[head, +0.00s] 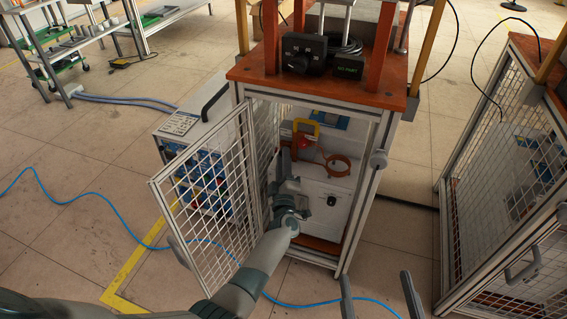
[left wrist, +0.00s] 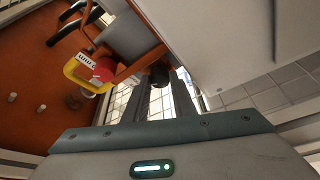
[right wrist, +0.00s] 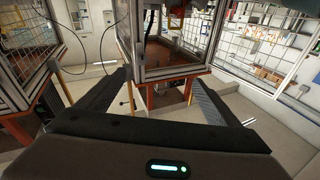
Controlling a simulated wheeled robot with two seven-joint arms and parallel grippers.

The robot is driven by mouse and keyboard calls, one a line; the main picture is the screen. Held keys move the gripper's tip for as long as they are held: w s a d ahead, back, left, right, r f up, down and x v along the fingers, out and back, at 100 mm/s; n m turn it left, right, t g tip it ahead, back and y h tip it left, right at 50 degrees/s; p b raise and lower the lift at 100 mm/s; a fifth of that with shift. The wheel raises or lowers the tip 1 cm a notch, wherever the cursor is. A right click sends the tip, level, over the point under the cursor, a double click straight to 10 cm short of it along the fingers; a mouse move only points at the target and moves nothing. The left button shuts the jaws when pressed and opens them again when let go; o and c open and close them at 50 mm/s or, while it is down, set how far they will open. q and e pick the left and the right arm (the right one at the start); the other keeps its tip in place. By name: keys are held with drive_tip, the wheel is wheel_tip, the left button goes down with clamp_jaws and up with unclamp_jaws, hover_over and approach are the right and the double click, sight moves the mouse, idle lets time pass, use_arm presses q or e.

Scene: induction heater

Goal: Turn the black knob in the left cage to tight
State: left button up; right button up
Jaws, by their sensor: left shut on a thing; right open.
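The left cage stands open at the centre of the head view, under an orange top (head: 330,88). My left gripper (head: 285,165) reaches into it through the doorway. In the left wrist view, the left gripper (left wrist: 160,86) is shut on a dark round knob (left wrist: 158,75) at its fingertips. The fingers hide part of the knob, and its turn position cannot be read. In the head view a small black part (head: 331,201) sits on the white surface inside the cage, right of my left gripper. My right gripper (head: 378,285) is open and empty, in front of the cage.
The mesh door (head: 205,185) is swung open left of my left arm. A red and yellow switch (left wrist: 97,70) and an orange coil (head: 336,164) are inside the cage. A second cage (head: 500,200) stands at right. A blue cable (head: 95,220) crosses the floor.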

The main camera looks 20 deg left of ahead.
use_arm(q)
drive_tip(key=m, duration=0.1)
drive_tip(key=m+t+b, duration=0.1)
drive_tip(key=m, duration=0.1)
drive_tip(key=shift+f+h, duration=0.25)
drive_tip(key=shift+h, duration=0.15)
drive_tip(key=shift+o, duration=0.2)
drive_tip(key=shift+m+t, duration=0.3)
drive_tip(key=shift+m, duration=0.4)
use_arm(e)
wheel_tip(320, 180, up, 6)
drive_tip(key=s+t+y, duration=0.1)
drive_tip(key=s+t, duration=0.1)
drive_tip(key=t, duration=0.1)
drive_tip(key=shift+s+f+t, duration=0.15)
drive_tip(key=shift+s+t, duration=0.25)
use_arm(q)
drive_tip(key=shift+c, duration=0.2)
use_arm(e)
drive_tip(key=shift+a, duration=0.1)
use_arm(q)
drive_tip(key=o, duration=1.1)
drive_tip(key=shift+r, duration=0.1)
drive_tip(key=shift+c, duration=0.2)
drive_tip(key=shift+a+n, duration=0.1)
drive_tip(key=shift+n, duration=0.2)
